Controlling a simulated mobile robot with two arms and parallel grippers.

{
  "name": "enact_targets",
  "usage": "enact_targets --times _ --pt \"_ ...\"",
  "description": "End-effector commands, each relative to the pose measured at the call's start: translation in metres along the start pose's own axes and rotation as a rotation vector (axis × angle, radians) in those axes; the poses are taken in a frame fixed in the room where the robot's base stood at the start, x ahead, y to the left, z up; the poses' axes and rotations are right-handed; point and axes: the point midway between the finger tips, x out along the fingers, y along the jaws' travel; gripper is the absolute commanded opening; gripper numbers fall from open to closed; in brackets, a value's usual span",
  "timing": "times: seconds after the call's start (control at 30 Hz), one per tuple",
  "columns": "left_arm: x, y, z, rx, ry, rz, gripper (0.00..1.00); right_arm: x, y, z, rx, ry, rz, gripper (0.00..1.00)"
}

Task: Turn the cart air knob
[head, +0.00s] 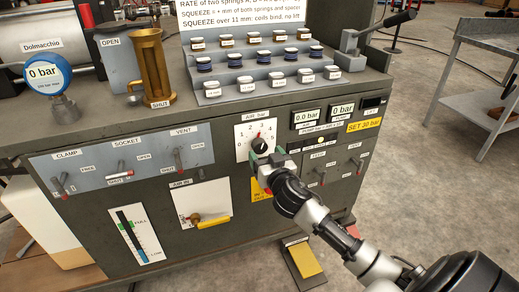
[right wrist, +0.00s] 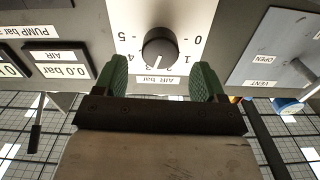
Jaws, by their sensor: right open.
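The air knob (head: 260,145) is a round black knob on a white dial plate marked "AIR bar", on the front of the cart (head: 100,222). My right gripper (head: 268,158) is in front of the dial, just below the knob in the head view, and hides the lower part of the plate. In the right wrist view the knob (right wrist: 159,47) appears upside down, centred between the two green fingers of my open right gripper (right wrist: 160,66). The fingers stand apart on either side, with visible gaps to the knob. My left gripper is not in view.
Displays right of the dial include an air readout (head: 306,116) showing 0.0 bar. Valve levers for clamp, socket and vent sit on a grey panel (head: 95,170) to the left. A yellow-handled air-in valve (head: 212,222) is below left. A pedal (head: 304,260) stands below.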

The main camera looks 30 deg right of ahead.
Motion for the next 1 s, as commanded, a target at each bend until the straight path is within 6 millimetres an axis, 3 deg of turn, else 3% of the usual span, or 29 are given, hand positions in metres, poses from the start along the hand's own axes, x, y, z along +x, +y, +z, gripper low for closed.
enact_targets --times 0.1,0.3,0.67,1.0 --pt "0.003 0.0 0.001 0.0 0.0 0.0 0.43 0.021 0.001 0.0 -0.002 0.001 0.001 0.71" --pt "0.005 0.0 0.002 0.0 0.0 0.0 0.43 0.04 0.0 0.001 -0.001 -0.001 0.0 0.71" --pt "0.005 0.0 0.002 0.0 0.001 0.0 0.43 0.044 0.0 0.001 0.0 -0.002 0.0 0.71" --pt "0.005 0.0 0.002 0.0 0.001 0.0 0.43 0.044 0.0 0.001 -0.001 -0.002 0.0 0.21"
